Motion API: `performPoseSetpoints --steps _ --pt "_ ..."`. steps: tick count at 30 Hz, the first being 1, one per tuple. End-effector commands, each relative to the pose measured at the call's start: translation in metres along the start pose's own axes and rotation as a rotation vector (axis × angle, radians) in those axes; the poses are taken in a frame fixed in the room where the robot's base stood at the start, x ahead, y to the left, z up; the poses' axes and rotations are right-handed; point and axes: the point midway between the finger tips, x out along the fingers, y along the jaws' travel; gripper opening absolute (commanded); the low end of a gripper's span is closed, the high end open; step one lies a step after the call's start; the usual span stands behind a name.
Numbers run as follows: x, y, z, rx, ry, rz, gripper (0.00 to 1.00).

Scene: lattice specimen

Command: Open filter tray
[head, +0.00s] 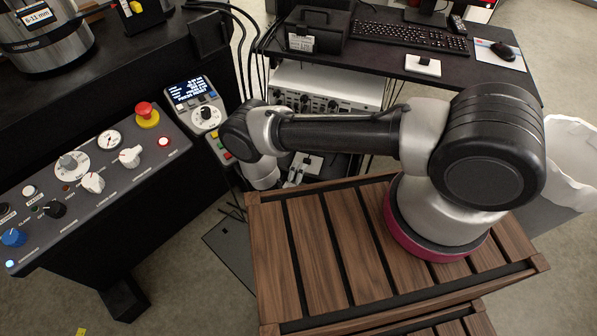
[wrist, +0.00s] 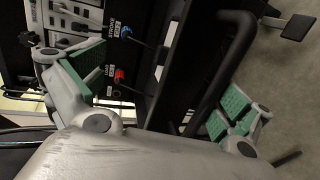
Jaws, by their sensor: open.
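I cannot pick out a filter tray for certain in either view. My gripper (wrist: 160,90) is open and empty in the wrist view, its green-padded fingers spread wide at left and right. Between and beyond the fingers is a black panel (wrist: 140,62) with a blue fitting (wrist: 126,32) and a red fitting (wrist: 119,76), each with a small label. A dark curved bar (wrist: 228,72) runs beside the right finger. In the head view my arm reaches left across the wooden slatted top, and its wrist hides most of what lies below it.
A sloped control panel (head: 60,215) with knobs and a red emergency button (head: 146,110) stands at left, with a small display unit (head: 195,95) beside it. A black desk (head: 470,75) holds a keyboard (head: 408,36) and mouse (head: 503,50). Cables hang between the benches.

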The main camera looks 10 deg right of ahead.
Motion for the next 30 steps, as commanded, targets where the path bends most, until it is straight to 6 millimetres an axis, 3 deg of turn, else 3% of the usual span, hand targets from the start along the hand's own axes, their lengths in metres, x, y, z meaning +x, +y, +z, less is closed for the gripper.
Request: performPoseSetpoints --steps 1,8,11,13,14,18,20,25,27,30 --pt "-0.004 0.024 -0.006 0.001 0.004 0.035 0.81" --pt "-0.01 0.049 -0.005 -0.001 0.004 0.035 0.81" --pt "-0.011 0.05 -0.004 0.001 0.003 0.033 0.6" --pt "-0.011 0.05 -0.004 0.0 0.004 0.032 0.38" --pt "-0.011 0.049 -0.004 0.0 0.004 0.032 0.34" --pt "-0.011 0.048 -0.004 -0.002 0.006 0.03 0.34" --pt "-0.012 0.041 0.003 -0.017 0.007 0.027 0.34" --pt "-0.011 -0.006 0.014 -0.023 0.019 0.029 0.34" --pt "-0.008 -0.026 0.01 -0.011 0.017 0.031 0.34" --pt "-0.004 -0.038 -0.001 0.008 0.012 0.031 0.34"
